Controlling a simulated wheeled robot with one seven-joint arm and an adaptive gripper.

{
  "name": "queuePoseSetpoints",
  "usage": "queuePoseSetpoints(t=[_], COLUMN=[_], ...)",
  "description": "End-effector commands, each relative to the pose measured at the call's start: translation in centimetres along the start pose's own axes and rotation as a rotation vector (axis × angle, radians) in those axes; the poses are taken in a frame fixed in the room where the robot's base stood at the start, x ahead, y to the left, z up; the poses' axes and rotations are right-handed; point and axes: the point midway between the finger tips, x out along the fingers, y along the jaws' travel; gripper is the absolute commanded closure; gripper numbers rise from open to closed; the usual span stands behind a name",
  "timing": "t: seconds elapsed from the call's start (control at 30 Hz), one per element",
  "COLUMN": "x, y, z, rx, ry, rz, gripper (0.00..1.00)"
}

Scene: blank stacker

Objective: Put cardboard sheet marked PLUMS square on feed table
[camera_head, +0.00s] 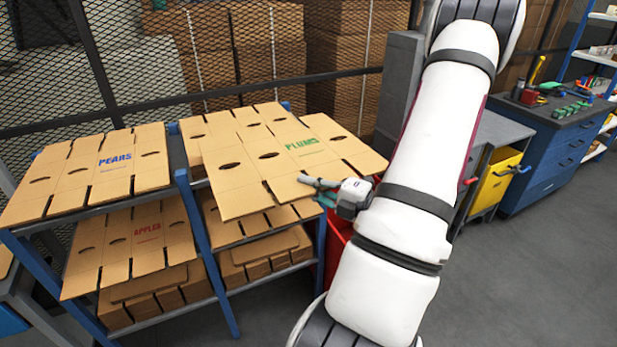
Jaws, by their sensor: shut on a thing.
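The cardboard sheet marked PLUMS (235,188), a flat die-cut blank with green lettering, lies over the upper right bay of the rack and sticks out past its front. My gripper (314,184) is shut on the sheet's near right edge. Part of the gripper and the sheet's far underside are hidden. Another sheet with green print (248,123) shows behind and partly under it. A grey surface (503,128) shows behind my arm at the right; I cannot tell if it is the feed table.
The blue rack (183,186) also holds the PEARS sheet (82,184), the APPLES sheet (118,246) and lower stacks. A red bin (335,243) stands beside the rack, partly behind my gripper. A mesh fence (140,75) runs behind. Floor is clear at lower right.

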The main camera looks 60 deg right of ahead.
Motion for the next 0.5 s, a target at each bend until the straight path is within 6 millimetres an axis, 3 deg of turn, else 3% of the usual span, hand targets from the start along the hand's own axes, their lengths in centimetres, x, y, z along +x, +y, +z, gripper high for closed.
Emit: queuePoseSetpoints(t=[0.5], x=[-4.0], y=[0.8], z=[-2.7], rx=[0.002], ry=[0.0], rz=[0.0], gripper=[1.0])
